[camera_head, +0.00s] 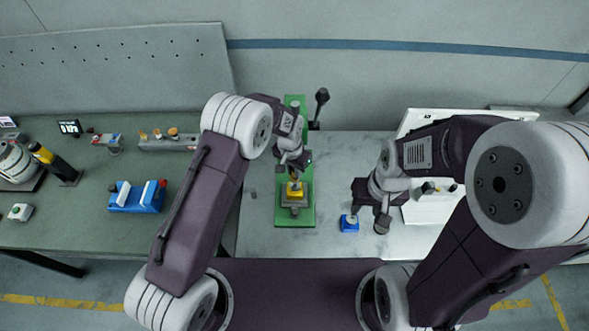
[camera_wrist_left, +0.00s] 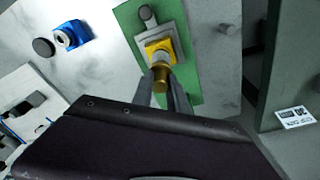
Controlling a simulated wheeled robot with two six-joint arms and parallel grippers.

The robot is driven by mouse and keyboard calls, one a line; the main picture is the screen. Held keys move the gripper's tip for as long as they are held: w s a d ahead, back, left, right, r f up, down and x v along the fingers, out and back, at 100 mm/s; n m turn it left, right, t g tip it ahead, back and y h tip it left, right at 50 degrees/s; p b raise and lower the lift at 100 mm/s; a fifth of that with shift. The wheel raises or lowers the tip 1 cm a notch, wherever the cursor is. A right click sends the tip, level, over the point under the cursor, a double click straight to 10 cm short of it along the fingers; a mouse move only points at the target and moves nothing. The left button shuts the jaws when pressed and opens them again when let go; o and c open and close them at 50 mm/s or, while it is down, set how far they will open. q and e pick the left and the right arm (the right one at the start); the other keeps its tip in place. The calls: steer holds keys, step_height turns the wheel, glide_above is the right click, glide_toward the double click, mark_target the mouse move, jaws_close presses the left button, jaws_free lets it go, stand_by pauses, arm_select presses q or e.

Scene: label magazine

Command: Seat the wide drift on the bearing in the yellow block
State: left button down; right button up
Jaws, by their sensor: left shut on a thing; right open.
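The yellow block (camera_head: 295,194) sits on a grey seat on the green press base (camera_head: 308,214); the block also shows in the left wrist view (camera_wrist_left: 152,47). My left gripper (camera_head: 294,177) is over the block, shut on a brass cylinder, seemingly the wide drift (camera_wrist_left: 161,78). The drift lines up with the pale ring on the block in the left wrist view; I cannot tell whether they touch. The bearing is largely hidden by the drift. My right gripper (camera_head: 368,212) is open and empty, beside a blue block (camera_head: 349,223).
A dark round piece (camera_wrist_left: 43,47) stands beside the blue block (camera_wrist_left: 70,34). A black-knobbed lever (camera_head: 321,98) rises behind the green base. A white tray (camera_head: 440,209) lies at the right. A blue holder (camera_head: 137,200) is on the left bench. The table's front is clear.

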mark_target(294, 177)
arm_select(q)
step_height(294, 177, down, 3)
steer(key=shift+w+d+r+b, duration=0.1)
steer(key=shift+d+r+b, duration=0.05)
steer(key=shift+b, duration=0.5)
steer(key=shift+r, duration=0.1)
stand_by(0.8)
steer(key=shift+f+b, duration=1.05)
steer(key=shift+f, duration=0.3)
steer(key=c, duration=1.2)
jaws_free()
steer(key=shift+r, duration=0.1)
steer(key=shift+c, duration=0.2)
